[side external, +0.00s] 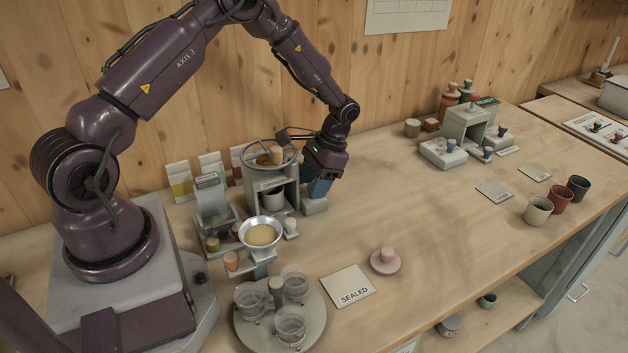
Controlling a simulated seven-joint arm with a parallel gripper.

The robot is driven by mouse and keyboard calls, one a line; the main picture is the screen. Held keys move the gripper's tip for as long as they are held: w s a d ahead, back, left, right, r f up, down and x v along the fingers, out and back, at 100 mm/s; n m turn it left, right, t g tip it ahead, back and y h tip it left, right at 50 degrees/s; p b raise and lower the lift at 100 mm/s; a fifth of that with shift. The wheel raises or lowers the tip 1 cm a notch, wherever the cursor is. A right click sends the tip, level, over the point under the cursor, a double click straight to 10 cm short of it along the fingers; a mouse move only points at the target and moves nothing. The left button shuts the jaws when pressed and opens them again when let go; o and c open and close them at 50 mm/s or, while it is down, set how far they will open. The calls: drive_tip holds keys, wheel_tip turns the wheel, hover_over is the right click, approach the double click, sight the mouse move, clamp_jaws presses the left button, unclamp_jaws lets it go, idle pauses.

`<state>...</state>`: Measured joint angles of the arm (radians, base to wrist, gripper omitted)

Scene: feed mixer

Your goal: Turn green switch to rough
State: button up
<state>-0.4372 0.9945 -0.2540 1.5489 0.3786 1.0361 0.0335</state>
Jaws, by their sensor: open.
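My gripper (322,168) points down at the right side of the grey machine (271,184) with a handwheel on top. Its jaws are open, but the fingertips are hard to make out. A blue part (320,188) shows directly below the gripper, above a pale grey block (315,206); I cannot tell whether they touch. A small dark green knob (224,235) shows low on the grey stand left of the machine. I cannot tell whether it is the green switch. No "rough" label is readable.
A metal bowl (262,233) of yellow feed stands in front of the machine. A round tray (312,333) holds glass jars. A "SEALED" card (348,287) and pink knob (387,256) lie right of it. Another grey device (463,128) stands farther back. The middle of the table is clear.

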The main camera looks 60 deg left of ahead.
clamp_jaws()
drive_tip(key=c, duration=0.9)
unclamp_jaws()
drive_tip(key=shift+m+y, duration=0.3)
drive_tip(key=shift+m, duration=0.5)
drive_tip(key=o, duration=0.9)
drive_tip(key=a+v, duration=0.1)
drive_tip(key=v, duration=1.2)
drive_tip(key=shift+d, duration=0.5)
drive_tip(key=shift+w, duration=0.1)
drive_tip(key=s+d+r+n+t, duration=0.1)
drive_tip(key=s+d+r+t, duration=0.4)
drive_tip(key=s+r, duration=0.4)
drive_tip(key=s+d+r+n+t, duration=0.1)
drive_tip(key=s+d+r+t, duration=0.4)
drive_tip(key=s+r, duration=0.4)
drive_tip(key=s+d, duration=0.1)
drive_tip(key=s, duration=0.4)
drive_tip(key=shift+s+h, duration=0.2)
drive_tip(key=shift+h, duration=0.2)
